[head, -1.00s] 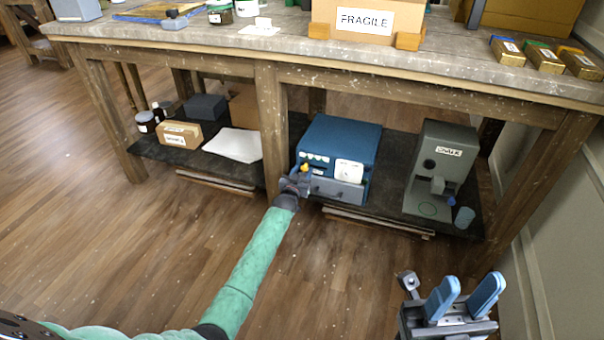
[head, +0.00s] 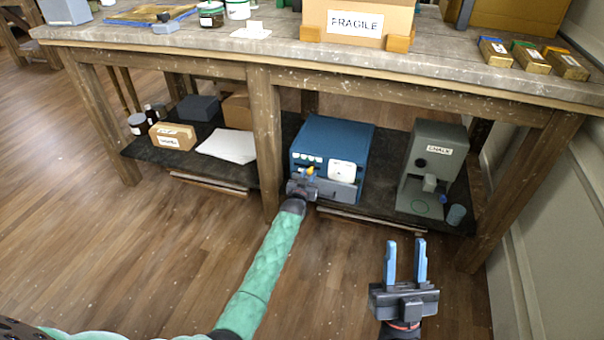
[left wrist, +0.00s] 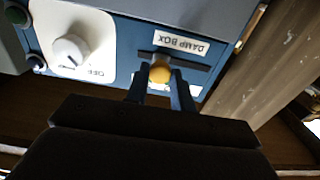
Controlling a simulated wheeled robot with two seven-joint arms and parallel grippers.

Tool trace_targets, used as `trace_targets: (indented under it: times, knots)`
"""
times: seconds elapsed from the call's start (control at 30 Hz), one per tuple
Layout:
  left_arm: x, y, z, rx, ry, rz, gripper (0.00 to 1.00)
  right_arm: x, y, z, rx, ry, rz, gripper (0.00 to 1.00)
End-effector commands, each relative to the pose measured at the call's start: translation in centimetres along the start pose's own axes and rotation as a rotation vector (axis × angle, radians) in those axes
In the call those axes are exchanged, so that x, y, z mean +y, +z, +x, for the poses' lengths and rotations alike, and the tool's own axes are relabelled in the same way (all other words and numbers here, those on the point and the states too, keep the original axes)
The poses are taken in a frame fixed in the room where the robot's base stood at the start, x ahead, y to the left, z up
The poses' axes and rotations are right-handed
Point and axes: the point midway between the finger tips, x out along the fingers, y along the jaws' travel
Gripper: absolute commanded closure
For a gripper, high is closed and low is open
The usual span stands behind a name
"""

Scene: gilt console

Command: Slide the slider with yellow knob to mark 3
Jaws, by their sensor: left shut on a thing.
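A blue box (head: 338,136) stands on the lower shelf of the bench. In the left wrist view its front carries a "DAMP BOX" label (left wrist: 181,43) and a dark slot with a yellow knob (left wrist: 160,70). My left gripper (head: 308,175) is at the box front. In the left wrist view its fingers (left wrist: 160,88) are shut on the yellow knob. The scale marks are largely hidden behind the fingers, so I cannot read the slider's mark. My right gripper (head: 405,262) is open and empty, in front of the bench at the right.
A white panel with a round dial (left wrist: 70,50) sits beside the slider. A wooden post (head: 265,140) stands just left. The floor in front is clear.

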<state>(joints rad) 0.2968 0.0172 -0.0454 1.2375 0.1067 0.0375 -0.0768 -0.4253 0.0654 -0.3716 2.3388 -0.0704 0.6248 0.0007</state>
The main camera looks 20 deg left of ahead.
Motion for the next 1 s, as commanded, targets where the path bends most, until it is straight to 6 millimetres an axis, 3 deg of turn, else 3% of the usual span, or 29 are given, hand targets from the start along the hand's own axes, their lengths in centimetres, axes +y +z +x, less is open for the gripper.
trace_targets:
  times: [0.2,0.57,0.6,0.67,1.0]
  knots:
    - [1.1,0.0,0.0,0.000,0.000,0.000,1.00,0.1,3.3,-1.5,-0.125,0.008,0.008,0.64]
    - [1.4,0.0,0.0,0.000,0.002,-0.001,1.00,0.1,3.6,-1.7,-0.138,0.009,0.010,0.64]
    - [1.4,0.0,0.0,0.000,0.002,-0.001,0.68,0.1,3.6,-1.7,-0.138,0.008,0.010,0.64]
    - [1.4,0.0,0.0,0.000,0.002,-0.001,0.56,0.1,3.6,-1.7,-0.138,0.008,0.010,0.64]
    - [1.2,0.0,-0.1,0.000,0.000,0.000,0.53,0.1,3.6,-1.6,-0.136,0.007,0.010,0.64]
